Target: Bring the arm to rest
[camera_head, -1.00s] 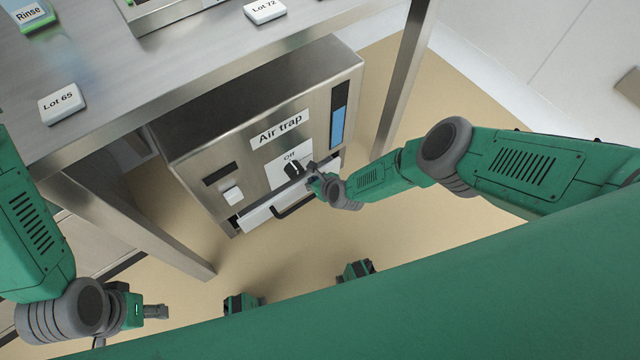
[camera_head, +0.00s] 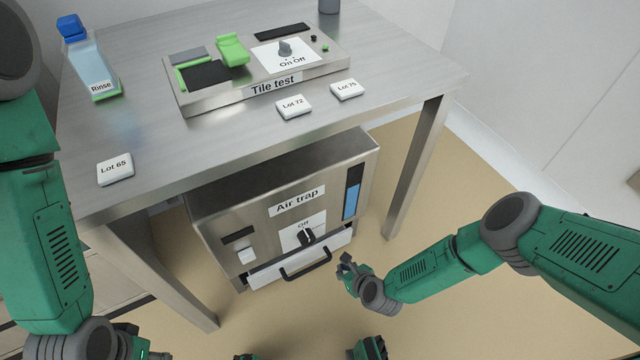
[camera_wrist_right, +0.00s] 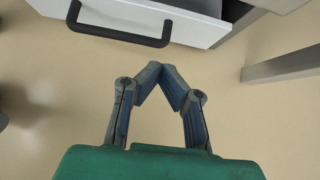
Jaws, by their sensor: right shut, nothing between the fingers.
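My right gripper (camera_head: 346,266) is shut and empty, in free air just right of and in front of the air trap (camera_head: 262,203). In the right wrist view its fingertips (camera_wrist_right: 162,72) meet, with the bare floor behind them. The air trap is a steel box under the table. Its black knob (camera_head: 306,236) is by the word Off. Its white drawer front with a black handle (camera_head: 306,268) also shows in the right wrist view (camera_wrist_right: 120,38), apart from the fingers. My left arm comes in at the left edge; its gripper is mostly cut off at the bottom.
The steel table (camera_head: 215,150) carries a tile tester (camera_head: 262,72), a Rinse bottle (camera_head: 92,68), and white blocks marked Lot 65 (camera_head: 115,169), Lot 72 (camera_head: 294,106) and Lot 75 (camera_head: 347,89). A table leg (camera_head: 414,165) stands right of the air trap. The floor (camera_head: 480,310) around my right forearm is clear.

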